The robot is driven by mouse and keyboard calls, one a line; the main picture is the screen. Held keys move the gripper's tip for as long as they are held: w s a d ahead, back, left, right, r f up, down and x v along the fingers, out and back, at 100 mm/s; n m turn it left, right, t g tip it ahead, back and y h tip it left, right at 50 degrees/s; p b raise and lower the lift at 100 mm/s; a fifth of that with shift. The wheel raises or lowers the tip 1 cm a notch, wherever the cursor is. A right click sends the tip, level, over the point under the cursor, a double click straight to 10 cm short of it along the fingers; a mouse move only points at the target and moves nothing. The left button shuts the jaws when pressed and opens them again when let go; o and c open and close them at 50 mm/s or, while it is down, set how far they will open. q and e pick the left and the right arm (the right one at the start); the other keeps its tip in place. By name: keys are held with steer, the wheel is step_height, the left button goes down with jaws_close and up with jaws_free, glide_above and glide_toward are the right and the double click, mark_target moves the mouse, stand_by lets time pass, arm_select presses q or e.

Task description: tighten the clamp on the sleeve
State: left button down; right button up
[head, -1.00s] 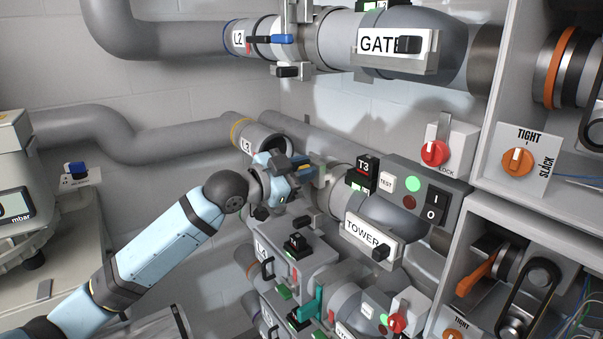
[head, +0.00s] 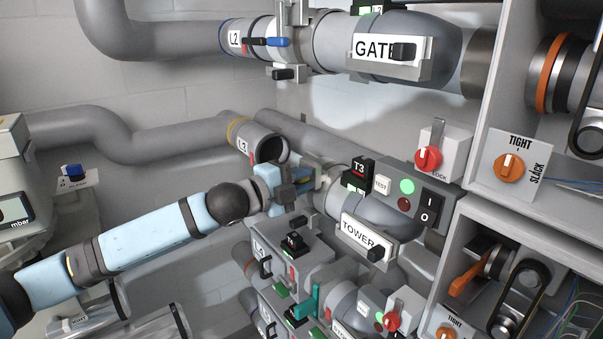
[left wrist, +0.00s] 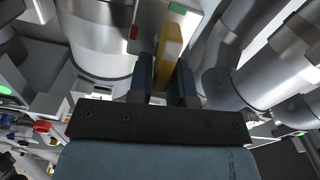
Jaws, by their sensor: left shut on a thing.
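The lever appears to belong to the clamp there. A shiny metal cylinder, perhaps the sleeve (left wrist: 100,40), stands left of the lever. In the head view my gripper hides most of the clamp, so its tightness cannot be seen. My right gripper is not in view.
The TOWER blower (head: 362,236) and its switch box (head: 415,200) are close on the right. Boxes with black knobs (head: 292,243) stand below.

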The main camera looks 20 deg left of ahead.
arm_select(q)
steer(key=shift+f+m, duration=0.1)
steer(key=shift+m, duration=0.8)
steer(key=shift+f, duration=0.1)
steer(key=c, duration=1.1)
jaws_free()
steer(key=shift+c, duration=0.2)
steer(key=b+v, duration=0.3)
steer(key=v, duration=1)
steer(key=shift+s+a+b, duration=0.25)
steer(key=shift+s+b, duration=0.05)
steer(key=shift+b, duration=0.05)
